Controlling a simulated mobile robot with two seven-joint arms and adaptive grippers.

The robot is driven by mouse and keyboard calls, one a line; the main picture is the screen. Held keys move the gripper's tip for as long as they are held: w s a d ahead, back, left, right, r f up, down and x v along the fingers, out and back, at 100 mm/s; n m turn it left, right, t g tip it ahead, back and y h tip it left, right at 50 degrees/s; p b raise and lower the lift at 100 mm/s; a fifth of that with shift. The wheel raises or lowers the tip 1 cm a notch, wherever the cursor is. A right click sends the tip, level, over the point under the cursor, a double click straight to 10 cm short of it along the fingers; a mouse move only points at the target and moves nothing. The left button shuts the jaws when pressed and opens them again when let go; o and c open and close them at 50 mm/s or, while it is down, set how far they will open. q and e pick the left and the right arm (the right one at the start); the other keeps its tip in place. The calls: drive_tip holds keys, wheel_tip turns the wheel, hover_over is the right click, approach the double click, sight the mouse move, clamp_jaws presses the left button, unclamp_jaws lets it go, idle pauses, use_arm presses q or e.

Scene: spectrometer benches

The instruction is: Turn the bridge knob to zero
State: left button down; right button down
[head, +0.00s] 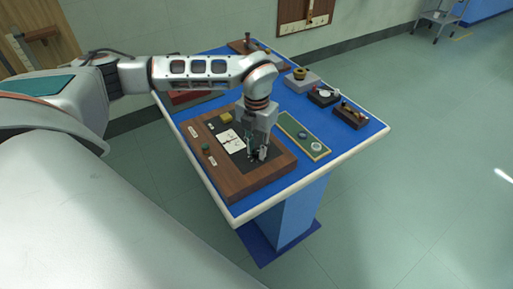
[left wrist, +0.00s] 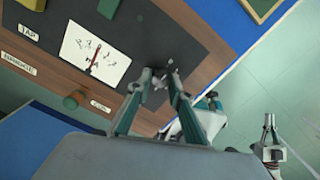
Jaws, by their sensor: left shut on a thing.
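A dark panel (head: 216,126) is set in a wooden board (head: 262,181) on the blue table. My left gripper (head: 257,155) reaches down over the panel's near end. In the left wrist view its fingertips (left wrist: 160,78) are closed on a small knob at the panel, probably the bridge knob, which they mostly hide; its pointing direction cannot be read. A white card (left wrist: 95,52) with a red needle and dark marks lies beside it on the panel. A green knob (left wrist: 73,100) stands on the wood between printed labels, apart from the gripper.
A yellow block (head: 226,117) sits on the panel. A green tray (head: 291,132) with round pieces lies to the right. Several small stands, one a dark block (head: 349,119), line the far right edge. Pale jointed parts (left wrist: 270,150), possibly my right gripper, show at the wrist view's lower right.

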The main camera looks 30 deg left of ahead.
sight(256, 151)
use_arm(q)
drive_tip(key=shift+n, duration=0.8)
drive_tip(key=c, duration=1.8)
unclamp_jaws()
wheel_tip(256, 151, up, 12)
